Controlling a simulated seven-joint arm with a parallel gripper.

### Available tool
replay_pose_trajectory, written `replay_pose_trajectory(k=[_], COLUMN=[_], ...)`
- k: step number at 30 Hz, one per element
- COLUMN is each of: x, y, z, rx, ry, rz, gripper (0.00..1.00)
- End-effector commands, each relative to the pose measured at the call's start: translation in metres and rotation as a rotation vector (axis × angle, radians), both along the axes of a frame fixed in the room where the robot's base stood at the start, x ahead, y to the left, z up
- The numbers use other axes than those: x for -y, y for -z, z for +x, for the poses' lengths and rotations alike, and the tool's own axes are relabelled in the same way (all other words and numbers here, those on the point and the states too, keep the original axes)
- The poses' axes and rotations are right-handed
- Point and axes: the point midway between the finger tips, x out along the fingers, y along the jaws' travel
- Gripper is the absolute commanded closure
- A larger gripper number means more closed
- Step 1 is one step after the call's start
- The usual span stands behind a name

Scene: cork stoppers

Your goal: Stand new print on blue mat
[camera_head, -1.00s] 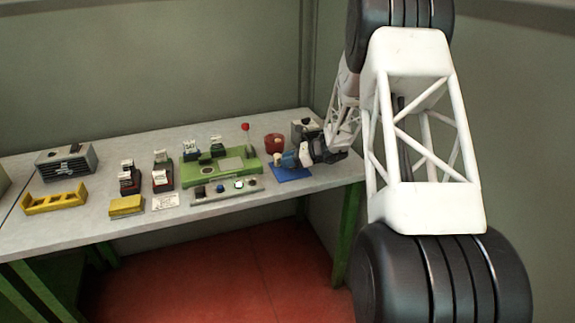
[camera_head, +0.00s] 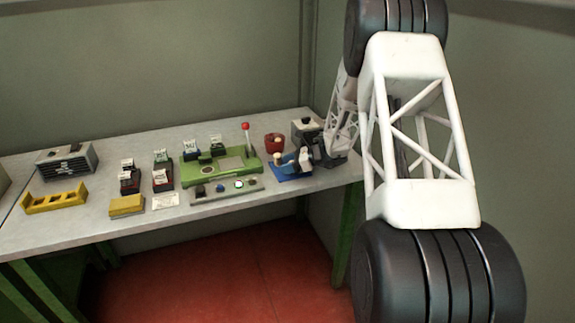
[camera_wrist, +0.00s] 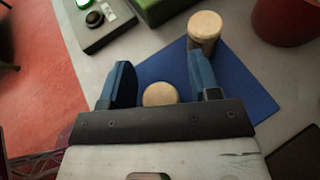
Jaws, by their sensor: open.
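The blue mat (camera_head: 292,175) lies at the right end of the bench. It also shows in the wrist view (camera_wrist: 250,92). One tan cork stopper (camera_wrist: 205,28) stands upright at the mat's far edge, also seen in the head view (camera_head: 278,159). A second cork (camera_wrist: 160,94) is between my fingers; its round top shows and its lower part is hidden by my gripper. My gripper (camera_wrist: 159,64) is open, with gaps between the second cork and both blue fingers. In the head view my gripper (camera_head: 294,160) is low over the mat. I cannot tell which cork bears the new print.
A red pot (camera_head: 274,144) stands behind the mat. A green press (camera_head: 225,170) with a red-knobbed lever is to its left, with a grey button panel (camera_head: 212,192) in front. Several stamps, a yellow pad (camera_head: 126,206) and a yellow rack (camera_head: 55,202) stand farther left.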

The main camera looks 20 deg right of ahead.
Motion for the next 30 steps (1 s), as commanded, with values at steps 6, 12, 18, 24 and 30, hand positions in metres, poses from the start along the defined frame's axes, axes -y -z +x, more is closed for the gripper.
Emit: replay_pose_trajectory(k=[6, 12, 18, 24, 30], x=[0.000, 0.009, 0.029, 0.056, 0.080], y=[-0.002, -0.007, -0.017, -0.029, -0.040], z=[0.000, -0.004, -0.014, -0.028, -0.040], rx=[0.000, 0.000, 0.001, 0.000, 0.001], ry=[0.000, 0.001, 0.003, 0.003, 0.003], rz=[0.000, 0.000, -0.001, 0.000, -0.001], gripper=[0.43, 0.43, 0.43, 0.43, 0.43])
